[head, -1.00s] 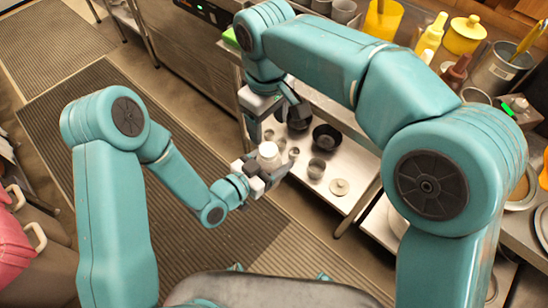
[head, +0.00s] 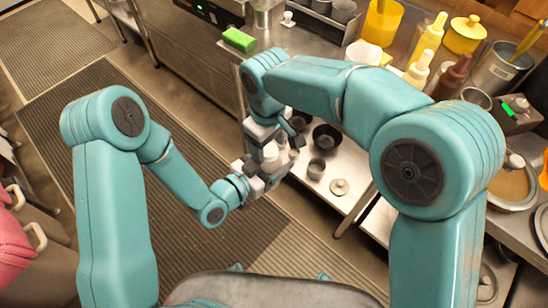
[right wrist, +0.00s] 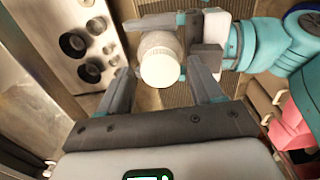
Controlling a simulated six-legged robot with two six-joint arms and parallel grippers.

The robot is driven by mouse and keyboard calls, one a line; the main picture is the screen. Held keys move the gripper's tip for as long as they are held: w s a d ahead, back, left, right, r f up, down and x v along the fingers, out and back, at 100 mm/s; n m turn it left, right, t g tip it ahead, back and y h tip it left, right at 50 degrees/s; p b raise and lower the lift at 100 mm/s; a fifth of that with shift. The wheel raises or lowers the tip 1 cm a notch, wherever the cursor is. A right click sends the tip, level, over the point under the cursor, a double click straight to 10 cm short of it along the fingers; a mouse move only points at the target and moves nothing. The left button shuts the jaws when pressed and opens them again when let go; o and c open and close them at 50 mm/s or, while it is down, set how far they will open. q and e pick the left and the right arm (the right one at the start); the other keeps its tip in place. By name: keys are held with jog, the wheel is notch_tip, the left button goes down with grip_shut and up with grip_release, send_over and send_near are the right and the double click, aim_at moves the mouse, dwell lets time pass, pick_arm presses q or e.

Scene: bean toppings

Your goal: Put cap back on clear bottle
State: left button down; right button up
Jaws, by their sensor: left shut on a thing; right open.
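A pale, whitish bottle (right wrist: 154,40) with a white ribbed cap (right wrist: 160,68) at its near end shows in the right wrist view. I cannot tell how firmly the cap is seated. In the head view the white top (head: 270,151) is partly hidden by my right gripper. My left gripper (head: 262,172) is shut on the bottle and holds it up; it also shows in the right wrist view (right wrist: 204,58). My right gripper (right wrist: 163,85) is open, its fingers on either side of the cap with gaps; in the head view it is close above the bottle (head: 275,142).
A lower metal shelf (head: 335,200) holds black bowls (head: 327,136), a metal cup (head: 316,168) and a round lid (head: 339,187) just right of the grippers. The counter carries a green sponge (head: 239,39), squeeze bottles (head: 427,38) and a yellow pot (head: 464,36). Floor mats lie left.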

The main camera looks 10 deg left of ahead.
jog(key=c, duration=1.1)
jog(key=o, duration=1.3)
jog(key=shift+c, duration=0.2)
notch_tip(320, 180, up, 12)
